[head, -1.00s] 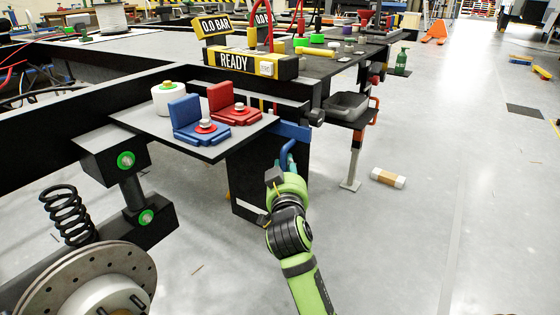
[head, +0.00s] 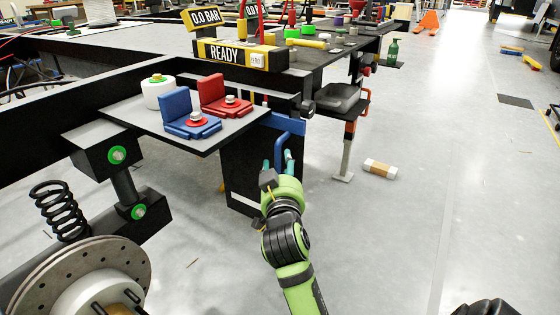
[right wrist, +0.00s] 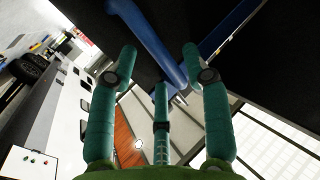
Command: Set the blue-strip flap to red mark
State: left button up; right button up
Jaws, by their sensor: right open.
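A blue strip (head: 288,124) runs along the top edge of a dark panel (head: 248,172) below the grey shelf's right end; a blue bar hangs down from it. I take this as the blue-strip flap. My right gripper (head: 278,161) is just below the blue bar, its teal fingers spread and pointing up at it. In the right wrist view the right gripper (right wrist: 160,60) is open and empty, with the blue bar (right wrist: 158,45) beyond and between its fingertips; whether they touch is unclear. I cannot pick out the red mark. My left gripper is not in view.
On the shelf (head: 195,147) stand a blue bracket (head: 177,112), a red bracket (head: 218,97) and a white roll (head: 157,93). A brake disc (head: 85,270) is at lower left. The right floor is mostly clear.

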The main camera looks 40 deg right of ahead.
jog(key=v, duration=0.4)
jog(key=shift+s+a, duration=0.1)
jog(key=shift+s, duration=0.05)
jog(key=shift+f, duration=0.1)
